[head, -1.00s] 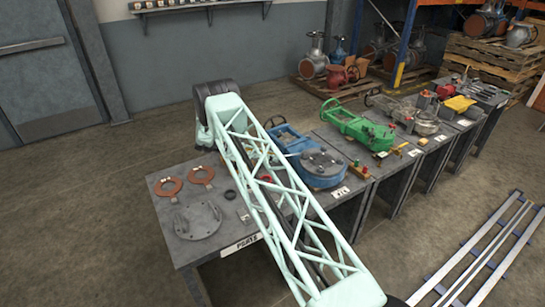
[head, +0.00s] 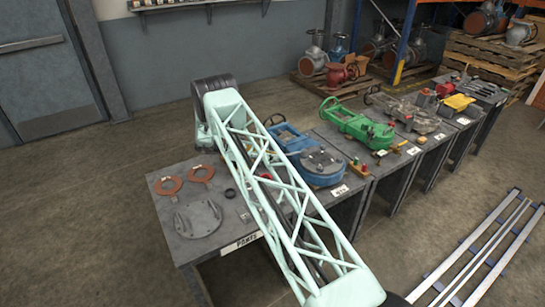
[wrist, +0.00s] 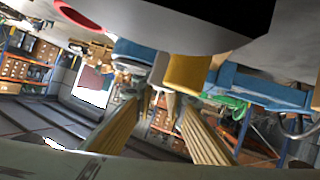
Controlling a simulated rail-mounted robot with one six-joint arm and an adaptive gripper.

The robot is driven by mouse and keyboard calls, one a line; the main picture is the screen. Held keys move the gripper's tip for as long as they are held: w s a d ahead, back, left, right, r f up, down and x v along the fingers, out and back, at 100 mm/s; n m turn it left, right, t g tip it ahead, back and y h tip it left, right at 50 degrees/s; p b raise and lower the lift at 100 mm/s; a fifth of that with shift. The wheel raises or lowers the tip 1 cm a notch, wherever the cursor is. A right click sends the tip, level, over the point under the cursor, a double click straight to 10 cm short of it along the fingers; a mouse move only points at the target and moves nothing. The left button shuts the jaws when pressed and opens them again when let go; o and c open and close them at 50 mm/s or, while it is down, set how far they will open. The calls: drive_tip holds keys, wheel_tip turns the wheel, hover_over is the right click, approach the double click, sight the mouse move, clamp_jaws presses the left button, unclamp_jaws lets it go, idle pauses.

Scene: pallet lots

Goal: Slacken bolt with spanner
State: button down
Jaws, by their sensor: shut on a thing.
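My gripper (wrist: 160,105) shows in the wrist view as two long yellowish ribbed fingers reaching up from the bottom. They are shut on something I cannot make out. A grey piece (wrist: 158,70) and a yellow block (wrist: 187,73) show just beyond the tips, with blue parts on both sides. In the head view my pale green lattice arm crosses the bench and hides my gripper. A blue valve body (head: 322,170) with a dark round flange sits right of the arm. I cannot pick out the spanner or a particular bolt in either view.
On the parts bench (head: 160,215) lie two copper-coloured rings (head: 168,185), a grey flange plate (head: 198,219) and small pieces. A green valve body (head: 352,122) and other valve parts stand on benches beyond. Rails (head: 480,255) run along the floor at right. The floor at left is clear.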

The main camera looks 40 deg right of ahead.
drive_tip(key=shift+s+a+r+n+t+h+p, duration=0.1)
drive_tip(key=shift+s+a+n+t+h+p, duration=0.1)
drive_tip(key=shift+s+n+t+p, duration=0.6)
drive_tip(key=shift+s+a+r+n+t+h+p, duration=0.1)
drive_tip(key=shift+s+a+n+t+h+p, duration=0.15)
drive_tip(key=shift+s+p, duration=0.55)
idle(1.0)
drive_tip(key=shift+s+a+f+n+t+p, duration=0.15)
drive_tip(key=shift+s+n+t+p, duration=0.6)
drive_tip(key=shift+p, duration=0.35)
idle(1.0)
drive_tip(key=shift+s+n+t+h+p, duration=0.25)
drive_tip(key=shift+s+n+t+p, duration=0.5)
drive_tip(key=shift+s+n+t, duration=0.75)
idle(1.8)
